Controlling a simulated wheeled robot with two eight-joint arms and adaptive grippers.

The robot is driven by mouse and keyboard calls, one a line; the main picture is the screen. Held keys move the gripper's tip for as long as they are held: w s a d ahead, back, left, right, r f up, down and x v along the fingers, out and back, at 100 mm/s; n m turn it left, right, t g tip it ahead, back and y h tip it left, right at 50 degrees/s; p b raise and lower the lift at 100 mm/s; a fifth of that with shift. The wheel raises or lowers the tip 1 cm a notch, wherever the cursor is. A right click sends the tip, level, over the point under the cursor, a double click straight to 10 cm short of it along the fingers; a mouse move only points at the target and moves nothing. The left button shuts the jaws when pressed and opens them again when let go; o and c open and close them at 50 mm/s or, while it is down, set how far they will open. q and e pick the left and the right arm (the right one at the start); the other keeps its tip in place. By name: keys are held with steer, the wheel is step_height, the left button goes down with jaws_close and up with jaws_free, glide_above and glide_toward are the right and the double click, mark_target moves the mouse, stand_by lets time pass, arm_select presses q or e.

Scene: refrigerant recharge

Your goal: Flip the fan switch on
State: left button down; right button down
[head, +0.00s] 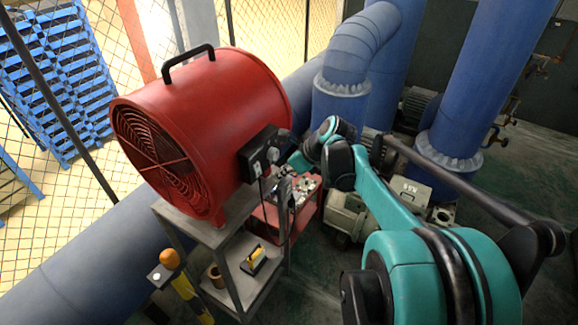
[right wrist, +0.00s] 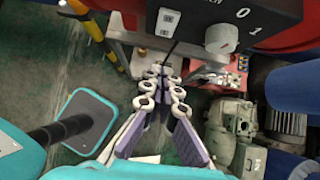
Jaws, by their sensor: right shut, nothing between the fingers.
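The red drum fan (head: 205,125) stands on a grey metal stand, with its grille facing left. A black switch box (head: 257,153) is on its right side. In the right wrist view, the box (right wrist: 200,18) fills the top, with a grey rotary knob (right wrist: 221,38) and the marks 0 and 1 to its right. I cannot tell which mark the knob points to. My right gripper (head: 284,190) is below and right of the box. In the right wrist view, its fingers (right wrist: 158,75) are shut and empty, below and left of the knob, apart from it. My left gripper is out of view.
The stand's lower shelf (head: 240,285) holds a yellow-and-black item. A red tray (head: 275,228) with small fittings is beside the stand. Large blue pipes (head: 345,90) and a grey pump (head: 350,215) stand behind and to the right. A dark cable hangs from the box.

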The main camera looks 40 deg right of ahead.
mark_target(257, 179)
steer(key=w, duration=0.1)
steer(key=w+a+f, duration=0.1)
steer(key=w, duration=0.1)
steer(key=w+a+f+p, duration=0.1)
steer(key=w, duration=0.1)
steer(key=shift+a+f, duration=0.1)
steer(key=shift+f, duration=0.1)
steer(key=shift+s, duration=0.1)
steer(key=shift+f+b, duration=0.2)
steer(key=shift+b, duration=0.3)
steer(key=shift+w+a+r+t, duration=0.1)
steer(key=shift+w+r+t, duration=0.1)
steer(key=shift+t, duration=0.1)
